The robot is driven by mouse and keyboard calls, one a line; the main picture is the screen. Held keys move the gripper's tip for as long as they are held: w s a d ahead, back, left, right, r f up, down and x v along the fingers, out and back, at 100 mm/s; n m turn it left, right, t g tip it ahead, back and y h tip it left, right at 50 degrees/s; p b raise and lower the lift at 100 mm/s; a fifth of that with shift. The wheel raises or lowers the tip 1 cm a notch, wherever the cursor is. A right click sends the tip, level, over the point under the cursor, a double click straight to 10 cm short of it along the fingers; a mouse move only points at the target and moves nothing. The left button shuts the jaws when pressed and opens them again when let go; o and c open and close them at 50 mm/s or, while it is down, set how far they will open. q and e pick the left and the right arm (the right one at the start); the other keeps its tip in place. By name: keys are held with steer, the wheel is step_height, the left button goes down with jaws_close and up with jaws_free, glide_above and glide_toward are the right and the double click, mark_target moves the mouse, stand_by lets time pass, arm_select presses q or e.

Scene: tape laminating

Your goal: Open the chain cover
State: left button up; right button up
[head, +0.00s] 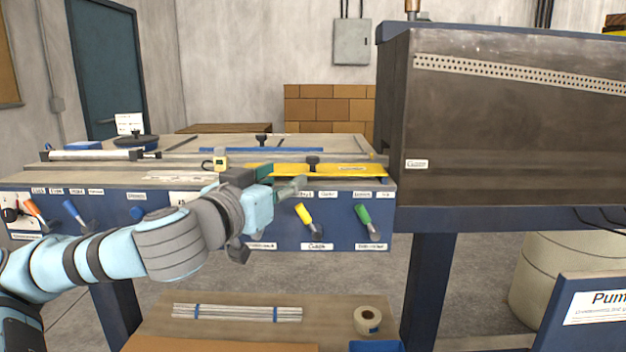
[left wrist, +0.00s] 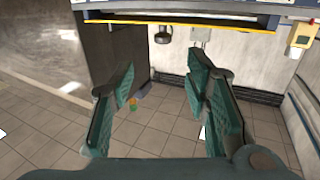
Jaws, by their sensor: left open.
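The chain cover appears to be the long yellow strip (head: 345,170) on top of the blue machine, with a black knob (head: 313,161) on it. In the left wrist view a yellow edge (left wrist: 180,24) crosses the top, with a dark knob (left wrist: 162,35) beside it. My left gripper (head: 292,187) is at the machine's front edge, just in front of the yellow strip and left of its knob. In the left wrist view its green fingers (left wrist: 162,75) are spread with nothing between them; the dark knob shows beyond the tips. The right gripper is not in view.
Yellow (head: 303,215) and green (head: 364,218) levers stick out of the front panel (head: 340,236). A large dark cabinet (head: 500,130) stands close on the right. A lower shelf (head: 240,325) holds rods and a tape roll (head: 367,320). Space above the machine top is clear.

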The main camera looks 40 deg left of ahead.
arm_select(q)
steer(key=p, duration=0.6)
glide_toward(310, 161)
steer(key=w, duration=0.2)
steer(key=p+x, duration=0.1)
steer(key=x, duration=0.3)
steer(key=p+x, duration=0.1)
steer(key=x, duration=0.4)
steer(key=shift+w+a, duration=0.25)
jaws_close()
